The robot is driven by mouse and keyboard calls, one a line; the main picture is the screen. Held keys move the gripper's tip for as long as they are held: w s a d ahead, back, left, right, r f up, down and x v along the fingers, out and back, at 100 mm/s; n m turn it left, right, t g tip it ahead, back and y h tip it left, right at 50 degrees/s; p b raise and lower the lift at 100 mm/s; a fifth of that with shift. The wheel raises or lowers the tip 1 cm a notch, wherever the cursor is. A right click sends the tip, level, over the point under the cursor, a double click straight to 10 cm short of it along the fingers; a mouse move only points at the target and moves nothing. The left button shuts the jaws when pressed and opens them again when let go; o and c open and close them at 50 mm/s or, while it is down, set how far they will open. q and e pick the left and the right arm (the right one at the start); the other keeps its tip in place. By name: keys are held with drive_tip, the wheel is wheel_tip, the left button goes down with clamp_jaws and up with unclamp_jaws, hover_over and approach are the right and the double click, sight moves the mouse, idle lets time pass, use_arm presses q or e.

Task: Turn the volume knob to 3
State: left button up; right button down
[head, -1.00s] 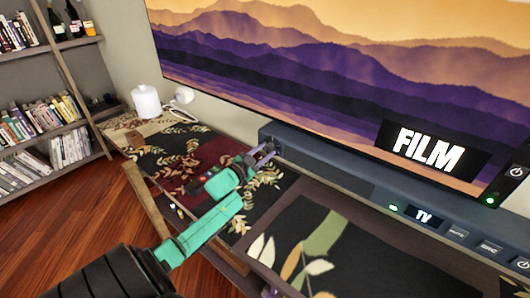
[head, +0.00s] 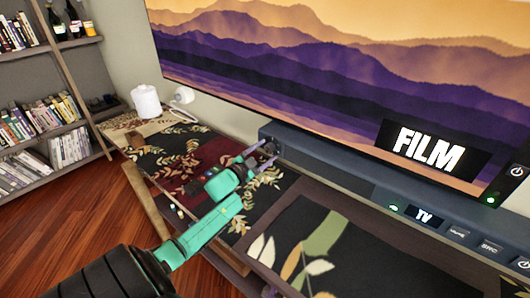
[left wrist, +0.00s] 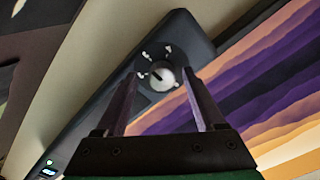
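The volume knob (left wrist: 163,79) is a small round pale dial with a dark pointer line on the end face of the dark soundbar (left wrist: 190,45). The pointer line points to the upper left in the left wrist view. Small white marks ring the knob, too blurred to read. My left gripper (left wrist: 158,78) is open, with one finger on each side of the knob in that view. I cannot tell whether the fingers touch it. In the head view my left gripper (head: 264,151) is at the left end of the soundbar (head: 330,170), and the knob is not visible. My right gripper is not in view.
A large TV screen (head: 330,70) stands just behind the soundbar. The cabinet top (head: 165,150) with leaf patterns lies below my left arm. A white jar (head: 146,102) stands at its far left end. A bookshelf (head: 40,100) is at the left.

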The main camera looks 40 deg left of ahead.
use_arm(q)
drive_tip(key=shift+r, duration=0.1)
drive_tip(key=s, duration=1.4)
drive_tip(key=shift+s+d, duration=0.15)
drive_tip(key=shift+s, duration=0.1)
drive_tip(key=shift+s, duration=0.1)
